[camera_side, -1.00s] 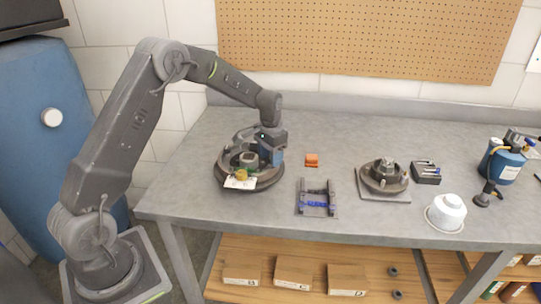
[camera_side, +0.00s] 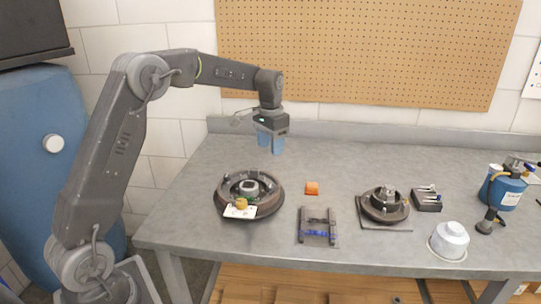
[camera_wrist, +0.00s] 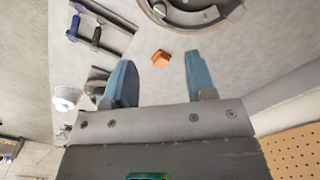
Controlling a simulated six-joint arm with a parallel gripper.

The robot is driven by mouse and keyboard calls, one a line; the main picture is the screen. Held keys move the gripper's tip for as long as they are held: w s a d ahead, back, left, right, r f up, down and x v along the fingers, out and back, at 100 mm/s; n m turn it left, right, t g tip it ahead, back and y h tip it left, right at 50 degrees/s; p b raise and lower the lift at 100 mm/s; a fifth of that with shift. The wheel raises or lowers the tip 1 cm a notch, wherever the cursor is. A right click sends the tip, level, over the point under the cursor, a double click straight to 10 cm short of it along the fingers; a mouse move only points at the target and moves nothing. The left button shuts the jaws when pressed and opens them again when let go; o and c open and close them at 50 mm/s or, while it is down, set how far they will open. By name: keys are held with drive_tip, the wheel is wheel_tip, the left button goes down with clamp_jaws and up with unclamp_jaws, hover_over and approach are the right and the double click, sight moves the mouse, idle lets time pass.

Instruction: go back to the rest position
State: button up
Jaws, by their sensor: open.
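My gripper (camera_side: 270,143) hangs above the back left of the workbench (camera_side: 330,160), fingers pointing down. Its two blue fingers are apart with nothing between them, as the wrist view (camera_wrist: 160,82) also shows. A round dark drum-like assembly (camera_side: 268,205) lies on the bench below and in front of my gripper, apart from it. A yellow part and a white tag (camera_side: 238,212) lie at its front rim. The assembly shows partly at the top of the wrist view (camera_wrist: 208,12).
An orange block (camera_side: 312,188), a dark frame with blue parts (camera_side: 318,236), a hub on a plate (camera_side: 385,205), a small dark tray (camera_side: 427,200), a white cap (camera_side: 449,241) and a blue torch canister (camera_side: 503,190) stand on the bench. A pegboard (camera_side: 370,50) is behind.

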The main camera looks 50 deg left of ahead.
drive_tip(key=shift+r, duration=0.15)
drive_tip(key=s+d+r+t, duration=0.1)
drive_tip(key=s+d+r, duration=0.35)
drive_tip(key=s, duration=0.25)
drive_tip(key=s+d+r+t, duration=0.2)
drive_tip(key=s+d+r, duration=0.2)
drive_tip(key=s+d, duration=0.25)
drive_tip(key=s+d+f+t, duration=0.1)
drive_tip(key=s+d, duration=0.1)
drive_tip(key=s, duration=0.5)
drive_tip(key=s+d+f+t, duration=0.1)
drive_tip(key=s+d+f, duration=0.1)
drive_tip(key=s, duration=0.6)
drive_tip(key=shift+s+d+t, duration=0.25)
drive_tip(key=shift+d+t, duration=0.05)
drive_tip(key=shift+d, duration=0.1)
